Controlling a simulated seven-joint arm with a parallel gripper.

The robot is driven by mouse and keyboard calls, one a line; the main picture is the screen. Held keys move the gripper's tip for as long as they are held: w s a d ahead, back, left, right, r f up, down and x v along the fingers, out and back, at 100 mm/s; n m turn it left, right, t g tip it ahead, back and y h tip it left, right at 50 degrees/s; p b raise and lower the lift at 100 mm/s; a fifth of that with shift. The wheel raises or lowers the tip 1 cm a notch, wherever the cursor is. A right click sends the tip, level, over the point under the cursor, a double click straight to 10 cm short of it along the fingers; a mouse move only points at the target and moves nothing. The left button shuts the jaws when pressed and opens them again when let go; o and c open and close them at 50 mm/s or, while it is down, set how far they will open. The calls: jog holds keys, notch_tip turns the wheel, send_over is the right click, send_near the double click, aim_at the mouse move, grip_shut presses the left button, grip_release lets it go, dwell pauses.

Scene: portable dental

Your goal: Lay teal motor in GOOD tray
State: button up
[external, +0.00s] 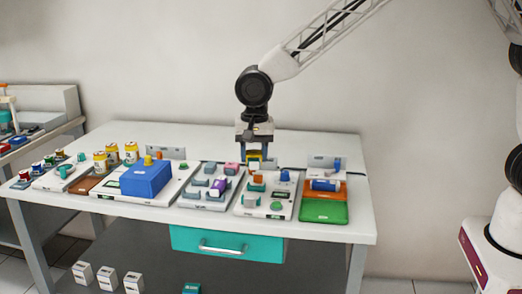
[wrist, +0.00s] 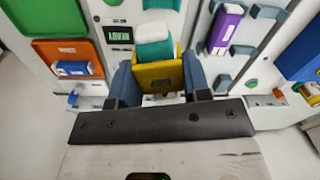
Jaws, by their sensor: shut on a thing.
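My gripper (external: 259,161) is shut above the back of the tester panel, clear of the tabletop. In the wrist view its two blue-grey fingers (wrist: 160,72) flank a yellow labelled block (wrist: 158,76). The teal motor (wrist: 153,51), with a white band, shows just beyond that block, in line with the jaws. Where the fingers touch it is hidden. The green tray (external: 323,211), likely the GOOD tray, lies empty at the table's front right. It also shows at the upper left of the wrist view (wrist: 45,16).
An orange tray (external: 337,197) behind the green one holds a blue-and-white motor (wrist: 74,69). The tester (external: 283,209) has a lit screen. A purple motor (external: 218,187) sits in the rack to its left. A blue box (external: 146,181) stands farther left.

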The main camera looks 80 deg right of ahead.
jog(key=n, duration=0.1)
jog(key=s+n, duration=0.1)
jog(key=shift+a+r+n, duration=0.2)
jog(key=shift+r+n, duration=0.05)
jog(key=shift+n, duration=0.05)
jog(key=s+f+m, duration=0.3)
jog(key=s+m, duration=1.4)
jog(key=m, duration=0.6)
jog(key=shift+s, duration=0.25)
dwell(1.9)
